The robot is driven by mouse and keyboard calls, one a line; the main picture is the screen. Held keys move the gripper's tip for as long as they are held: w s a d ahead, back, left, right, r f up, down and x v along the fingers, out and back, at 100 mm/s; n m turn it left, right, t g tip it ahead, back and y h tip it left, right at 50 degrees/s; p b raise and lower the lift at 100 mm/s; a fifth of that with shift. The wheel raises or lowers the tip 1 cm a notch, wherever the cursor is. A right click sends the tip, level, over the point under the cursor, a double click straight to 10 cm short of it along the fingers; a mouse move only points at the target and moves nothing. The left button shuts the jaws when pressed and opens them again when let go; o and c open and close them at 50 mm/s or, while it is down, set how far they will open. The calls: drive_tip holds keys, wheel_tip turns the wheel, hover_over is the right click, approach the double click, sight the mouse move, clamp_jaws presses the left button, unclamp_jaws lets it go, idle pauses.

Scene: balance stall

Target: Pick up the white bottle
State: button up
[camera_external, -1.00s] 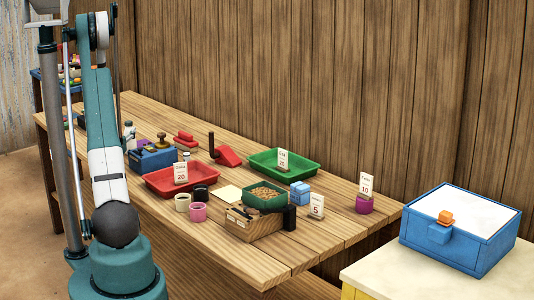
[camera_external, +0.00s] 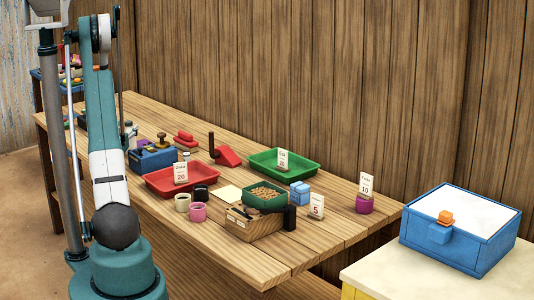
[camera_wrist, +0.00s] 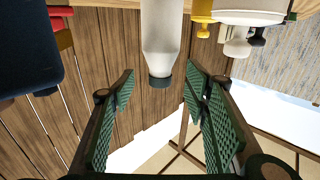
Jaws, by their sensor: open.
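The white bottle (camera_wrist: 161,38) shows in the wrist view at top centre, cap downward in the picture, with a dark grey-green cap (camera_wrist: 160,81). My gripper (camera_wrist: 160,76) is open, with green ribbed pads on either side of the cap end. A gap shows between the cap and each finger, and nothing is held. In the external view the bottle is small and partly hidden at the far left of the table, beside my arm. My gripper is largely hidden there behind my arm.
In the wrist view, a dark blue thing (camera_wrist: 25,45) is at left, and yellow (camera_wrist: 203,10) and white things are at upper right. On the wooden table, a blue caddy (camera_external: 153,158), a red tray (camera_external: 160,185) and a green tray (camera_external: 304,172) stand further right.

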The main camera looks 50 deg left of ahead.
sight(128, 127)
drive_tip(key=shift+b+x, duration=0.55)
drive_tip(key=shift+x, duration=1.7)
clamp_jaws()
drive_tip(key=shift+r, duration=0.1)
drive_tip(key=shift+r+p, duration=1.4)
drive_tip(key=shift+r, duration=3.55)
